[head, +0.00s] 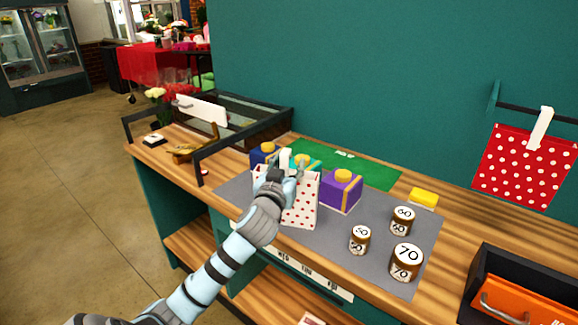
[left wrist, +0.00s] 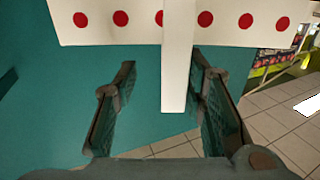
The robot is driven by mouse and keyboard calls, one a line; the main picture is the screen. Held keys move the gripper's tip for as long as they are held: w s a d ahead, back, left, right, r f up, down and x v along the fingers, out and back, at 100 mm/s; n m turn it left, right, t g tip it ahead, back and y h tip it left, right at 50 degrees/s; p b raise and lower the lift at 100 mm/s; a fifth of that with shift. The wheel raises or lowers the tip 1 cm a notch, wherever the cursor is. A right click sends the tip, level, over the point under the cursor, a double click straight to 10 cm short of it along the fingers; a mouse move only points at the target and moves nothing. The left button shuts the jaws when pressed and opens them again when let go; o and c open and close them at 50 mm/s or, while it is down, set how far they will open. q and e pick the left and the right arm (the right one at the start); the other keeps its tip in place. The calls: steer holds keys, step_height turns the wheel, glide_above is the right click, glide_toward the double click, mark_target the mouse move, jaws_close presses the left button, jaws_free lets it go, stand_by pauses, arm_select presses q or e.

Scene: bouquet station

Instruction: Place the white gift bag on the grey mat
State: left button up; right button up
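The white gift bag (head: 301,205) with red dots stands upright at the front left part of the grey mat (head: 330,238); its base looks to be on the mat, though I cannot tell whether it touches. My left gripper (head: 289,166) is at the top of the bag and covers part of it. In the left wrist view, the bag (left wrist: 100,22) shows at the top, and its white strap handle (left wrist: 178,70) hangs between the spread fingers of my left gripper (left wrist: 163,80). The strap is close to the right finger, with a gap to the left one. My right gripper is out of view.
A purple box (head: 341,192) stands right of the bag; blue (head: 262,155) and teal boxes are behind. Several numbered jars (head: 360,239) occupy the mat's right part. A red dotted bag (head: 525,165) hangs on a rail. A black tray (head: 480,285) is at right.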

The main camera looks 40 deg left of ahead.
arm_select(q)
steer(key=shift+r, duration=0.1)
steer(key=v, duration=1.2)
